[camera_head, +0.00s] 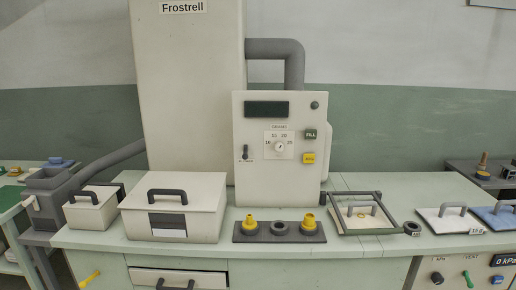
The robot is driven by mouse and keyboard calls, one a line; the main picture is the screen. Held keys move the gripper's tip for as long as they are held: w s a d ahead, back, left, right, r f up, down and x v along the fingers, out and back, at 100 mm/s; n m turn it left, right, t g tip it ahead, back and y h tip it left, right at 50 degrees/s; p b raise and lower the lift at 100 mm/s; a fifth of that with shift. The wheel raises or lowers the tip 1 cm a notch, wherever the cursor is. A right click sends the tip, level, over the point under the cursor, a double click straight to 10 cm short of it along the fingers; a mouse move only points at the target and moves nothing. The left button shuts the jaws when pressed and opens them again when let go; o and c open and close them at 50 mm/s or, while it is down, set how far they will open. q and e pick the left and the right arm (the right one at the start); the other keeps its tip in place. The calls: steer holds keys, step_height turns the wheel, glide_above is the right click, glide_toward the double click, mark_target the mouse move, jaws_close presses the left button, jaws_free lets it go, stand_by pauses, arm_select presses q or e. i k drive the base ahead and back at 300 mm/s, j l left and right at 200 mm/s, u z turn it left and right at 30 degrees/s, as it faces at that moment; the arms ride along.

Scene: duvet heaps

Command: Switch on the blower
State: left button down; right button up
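A pale control box (250,183) stands on the bench in front of a tall cabinet marked "Frostrell" (190,60). A small dark toggle switch (245,152) is at the left of its face; the label beneath is too small to read. I cannot tell which control is the blower's. Neither of my grippers is in view.
A grey pipe (278,47) joins cabinet and box. Lidded boxes (172,223) stand at left on the bench (290,255). A dark plate with yellow nozzles (279,236) lies before the control box. A framed tray (348,230) and handled plates (448,224) are at right.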

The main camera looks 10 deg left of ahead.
mark_target(245, 156)
steer(key=i+z, duration=0.3)
steer(key=i, duration=1.25)
